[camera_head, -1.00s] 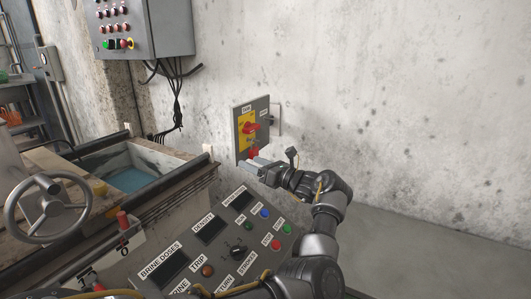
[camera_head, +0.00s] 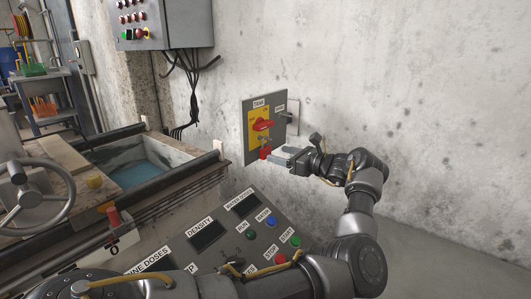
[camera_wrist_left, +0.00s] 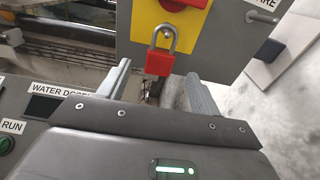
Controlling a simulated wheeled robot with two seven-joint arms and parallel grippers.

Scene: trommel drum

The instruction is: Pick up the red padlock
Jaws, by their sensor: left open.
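The red padlock (camera_head: 265,153) hangs by its metal shackle below the red rotary switch (camera_head: 263,125) on the yellow plate of a grey wall panel (camera_head: 280,103). In the left wrist view, the padlock (camera_wrist_left: 159,63) hangs upright and shows between the fingertips of my left gripper (camera_wrist_left: 158,72). The fingers are spread, with a visible gap on each side of the lock. In the head view, my left gripper (camera_head: 278,155) is just right of the padlock, pointing left at it. How deep the lock sits between the fingers is unclear. My right gripper is not seen.
A sloped control console (camera_head: 207,240) with buttons and displays lies below. A water-filled tank (camera_head: 135,175) and a handwheel (camera_head: 30,200) are at left. A control cabinet (camera_head: 160,22) hangs above.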

